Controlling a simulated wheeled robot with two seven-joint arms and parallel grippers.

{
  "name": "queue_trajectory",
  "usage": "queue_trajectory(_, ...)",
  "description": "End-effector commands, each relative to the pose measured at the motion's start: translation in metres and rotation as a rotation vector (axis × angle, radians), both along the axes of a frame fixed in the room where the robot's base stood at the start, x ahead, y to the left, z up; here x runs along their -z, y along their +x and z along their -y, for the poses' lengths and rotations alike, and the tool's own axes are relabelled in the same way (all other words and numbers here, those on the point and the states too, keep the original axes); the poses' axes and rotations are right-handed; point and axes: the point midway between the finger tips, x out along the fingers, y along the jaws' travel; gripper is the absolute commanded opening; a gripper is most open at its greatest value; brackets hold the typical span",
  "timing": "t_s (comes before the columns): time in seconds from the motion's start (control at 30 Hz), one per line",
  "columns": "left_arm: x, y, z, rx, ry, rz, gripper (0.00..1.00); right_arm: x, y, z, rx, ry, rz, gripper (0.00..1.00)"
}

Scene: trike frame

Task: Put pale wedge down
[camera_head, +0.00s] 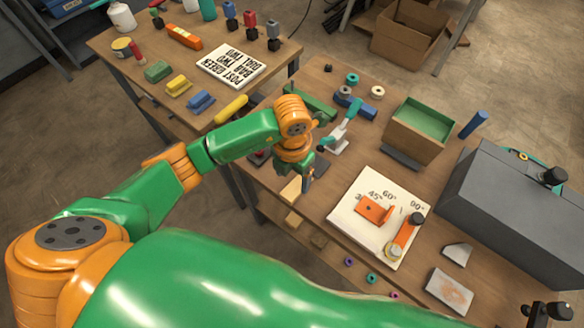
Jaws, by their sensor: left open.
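My left gripper (307,180) hangs over the near left edge of the work table and points down. Its jaws are open. A pale wood-coloured piece (291,188) shows just left of the jaws and looks like the pale wedge. The gripper partly hides it, and I cannot tell whether they touch. My right gripper is not in view.
A white angle board (350,222) with orange parts lies right of the gripper. A teal-and-white tool (340,135), a green-topped box (424,118) and a large grey block (510,215) stand beyond. Two grey-white pieces lie at the lower right. Small rings lie near the front edge.

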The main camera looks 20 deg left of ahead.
Motion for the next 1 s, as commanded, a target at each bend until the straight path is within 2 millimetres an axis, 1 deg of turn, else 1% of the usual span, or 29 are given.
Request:
queue_trajectory(0.03, -0.011, 0.001, 0.000, 0.003, -0.001, 0.007, 0.79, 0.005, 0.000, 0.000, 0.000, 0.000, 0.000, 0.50)
queue_trajectory(0.13, -0.033, 0.001, 0.000, 0.002, 0.000, 0.005, 0.79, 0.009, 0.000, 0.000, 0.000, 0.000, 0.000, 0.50)
queue_trajectory(0.2, -0.044, 0.001, 0.000, 0.000, 0.000, 0.003, 0.79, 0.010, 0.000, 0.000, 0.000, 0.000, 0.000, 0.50)
queue_trajectory(0.3, -0.052, 0.000, 0.000, -0.001, 0.001, 0.001, 0.79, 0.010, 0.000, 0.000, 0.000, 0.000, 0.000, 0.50)
queue_trajectory(0.7, -0.054, 0.000, 0.000, -0.001, 0.001, -0.001, 0.79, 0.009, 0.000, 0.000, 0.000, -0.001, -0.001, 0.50)
queue_trajectory(0.77, -0.053, -0.002, 0.004, 0.006, -0.017, -0.004, 0.79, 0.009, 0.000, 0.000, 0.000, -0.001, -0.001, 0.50)
queue_trajectory(0.83, -0.050, -0.009, 0.027, 0.045, -0.125, -0.021, 0.79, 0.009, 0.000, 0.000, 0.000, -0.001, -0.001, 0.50)
queue_trajectory(0.87, -0.050, -0.015, 0.045, 0.070, -0.211, -0.033, 0.79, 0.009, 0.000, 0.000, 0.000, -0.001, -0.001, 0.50)
queue_trajectory(0.9, -0.053, -0.026, 0.075, 0.106, -0.366, -0.053, 0.79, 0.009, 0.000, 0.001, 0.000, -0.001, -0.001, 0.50)
queue_trajectory(0.93, -0.061, -0.037, 0.102, 0.128, -0.508, -0.072, 0.79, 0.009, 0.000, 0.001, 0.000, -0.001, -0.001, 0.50)
queue_trajectory(0.97, -0.074, -0.047, 0.128, 0.144, -0.667, -0.088, 0.79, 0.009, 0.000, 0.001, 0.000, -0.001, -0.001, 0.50)
queue_trajectory(1.0, -0.100, -0.060, 0.161, 0.142, -0.894, -0.110, 0.79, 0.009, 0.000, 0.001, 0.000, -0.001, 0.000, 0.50)
